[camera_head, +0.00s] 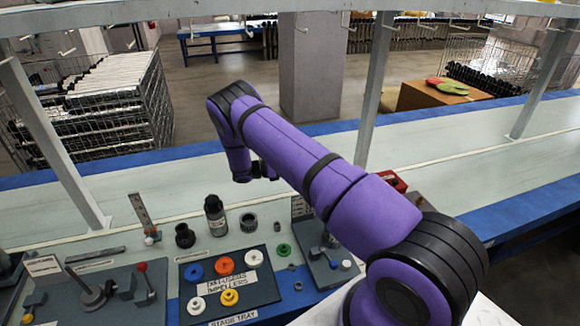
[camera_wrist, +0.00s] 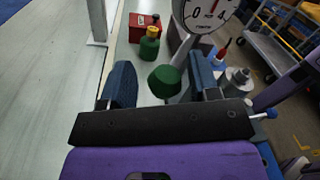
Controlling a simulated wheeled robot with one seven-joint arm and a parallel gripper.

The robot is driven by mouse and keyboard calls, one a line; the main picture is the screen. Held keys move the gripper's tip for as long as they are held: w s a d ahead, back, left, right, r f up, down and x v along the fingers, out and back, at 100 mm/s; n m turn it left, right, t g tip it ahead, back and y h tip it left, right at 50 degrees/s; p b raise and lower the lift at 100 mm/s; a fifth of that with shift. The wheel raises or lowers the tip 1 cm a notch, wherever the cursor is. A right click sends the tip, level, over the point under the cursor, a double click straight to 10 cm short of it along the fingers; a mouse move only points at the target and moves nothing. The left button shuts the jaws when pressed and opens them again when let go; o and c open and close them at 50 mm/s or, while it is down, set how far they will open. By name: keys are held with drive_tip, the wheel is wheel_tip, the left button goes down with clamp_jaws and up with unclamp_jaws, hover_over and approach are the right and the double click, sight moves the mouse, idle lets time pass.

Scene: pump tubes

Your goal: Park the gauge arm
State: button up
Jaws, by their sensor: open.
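In the wrist view a white round gauge dial (camera_wrist: 207,14), marked 0 and 4 with a red pointer, stands at the top edge, partly cut off. A dark green knob (camera_wrist: 165,81) shows below it, between the two blue fingers of my gripper (camera_wrist: 160,68). A grey bar shows between knob and dial; I cannot tell how they join. My gripper is open, with a gap on each side of the knob and no clear contact. In the head view my gripper (camera_head: 255,172) is small and dark above the bench; the gauge is not visible there, perhaps hidden by my arm.
A green bottle with yellow cap (camera_wrist: 149,45) and a red box (camera_wrist: 139,26) stand beyond the fingers. A grey cylinder (camera_wrist: 238,82) is right of them.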

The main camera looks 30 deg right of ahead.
drive_tip(key=v, duration=1)
drive_tip(key=shift+w+a, duration=0.15)
drive_tip(key=shift+a, duration=0.15)
drive_tip(key=s+r+m+t+y, duration=0.1)
drive_tip(key=s+r+m+y, duration=0.25)
drive_tip(key=r, duration=0.75)
drive_tip(key=s+a+r+m+t+y, duration=0.1)
drive_tip(key=s+r+m+y, duration=0.3)
drive_tip(key=r, duration=0.7)
drive_tip(key=s+r+m+t+y, duration=0.1)
drive_tip(key=s+r+m+y, duration=0.3)
drive_tip(key=r, duration=0.8)
drive_tip(key=s+a+r+m+t+y, duration=0.1)
drive_tip(key=s+a+r+m+t, duration=0.1)
drive_tip(key=s, duration=0.9)
drive_tip(key=s+a+r+m+t+y, duration=0.2)
drive_tip(key=s+a+r+t, duration=0.1)
drive_tip(key=s, duration=0.8)
drive_tip(key=s+a+r+m+t+y, duration=0.2)
drive_tip(key=s+a+r+t, duration=0.1)
drive_tip(key=s, duration=0.8)
wheel_tip(320, 180, up, 3)
drive_tip(key=shift+s+f+t, duration=0.25)
drive_tip(key=shift+s+t, duration=0.1)
drive_tip(key=shift+t, duration=0.25)
